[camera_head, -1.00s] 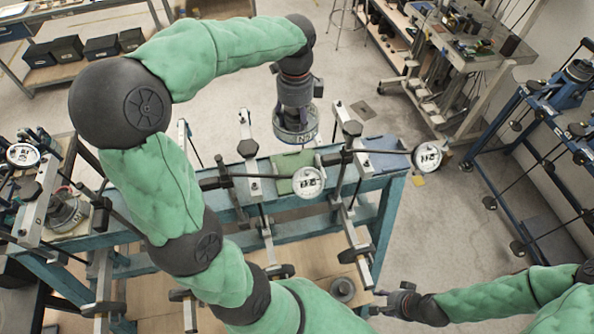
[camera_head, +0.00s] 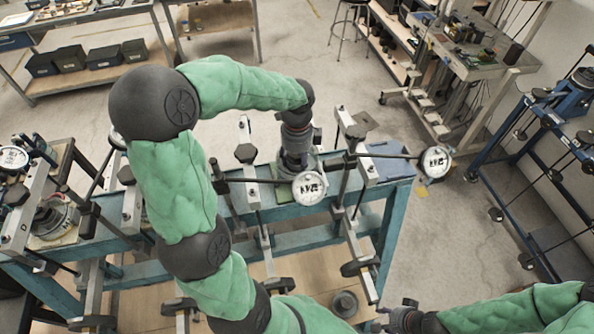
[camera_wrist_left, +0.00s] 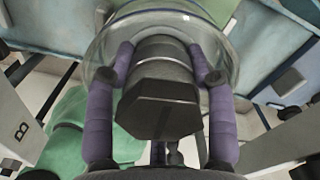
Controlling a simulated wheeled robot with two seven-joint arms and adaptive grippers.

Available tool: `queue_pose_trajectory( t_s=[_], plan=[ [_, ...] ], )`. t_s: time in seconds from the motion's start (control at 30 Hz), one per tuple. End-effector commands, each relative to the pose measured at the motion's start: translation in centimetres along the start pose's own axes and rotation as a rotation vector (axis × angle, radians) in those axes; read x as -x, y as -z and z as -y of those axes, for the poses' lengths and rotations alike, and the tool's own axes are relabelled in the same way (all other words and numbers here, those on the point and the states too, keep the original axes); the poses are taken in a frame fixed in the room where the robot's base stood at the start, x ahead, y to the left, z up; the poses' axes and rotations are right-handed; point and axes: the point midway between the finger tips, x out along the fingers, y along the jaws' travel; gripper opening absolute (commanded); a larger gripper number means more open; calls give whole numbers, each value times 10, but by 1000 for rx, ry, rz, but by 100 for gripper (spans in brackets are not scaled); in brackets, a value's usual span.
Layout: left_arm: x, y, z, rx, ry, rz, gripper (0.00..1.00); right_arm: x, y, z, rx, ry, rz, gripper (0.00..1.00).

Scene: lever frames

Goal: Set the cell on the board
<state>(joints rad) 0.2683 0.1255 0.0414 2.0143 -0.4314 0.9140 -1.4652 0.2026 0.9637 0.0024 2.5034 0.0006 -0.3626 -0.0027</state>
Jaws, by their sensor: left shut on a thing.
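My left gripper (camera_head: 297,151) comes down from above at the far side of the bench, shut on the cell (camera_head: 291,170). In the left wrist view its purple fingers (camera_wrist_left: 160,98) clasp the dark faceted knob of the cell (camera_wrist_left: 158,108), which has a clear round rim around it. The green board (camera_head: 281,193) lies on the bench under the cell and is largely covered. I cannot tell whether the cell touches it. A dial and lever hide part of the cell. My right gripper (camera_head: 388,319) is low at the bottom, its fingers unclear.
A white dial (camera_head: 309,188) on a lever stands right in front of the cell. Another dial (camera_head: 435,162) sticks out at the right. A blue board (camera_head: 388,150) lies at the bench's right end. Upright metal posts and dark knobs crowd the bench (camera_head: 395,215).

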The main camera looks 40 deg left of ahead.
Motion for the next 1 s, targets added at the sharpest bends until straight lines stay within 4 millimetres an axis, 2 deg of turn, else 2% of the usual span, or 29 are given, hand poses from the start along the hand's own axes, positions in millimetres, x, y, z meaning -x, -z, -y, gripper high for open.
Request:
queue_pose_trajectory(
  t_s=[0.27,0.5,0.97,1.0],
  plan=[
    [-19,0,1,0,1,0,0,1,0,0,0,0,0,40],
    [-46,0,1,0,2,0,0,2,0,1,0,0,0,40],
    [-53,0,1,0,5,1,0,0,0,0,0,0,0,40],
    [-54,0,0,0,1,0,63,1,0,0,0,0,0,40]
  ],
)
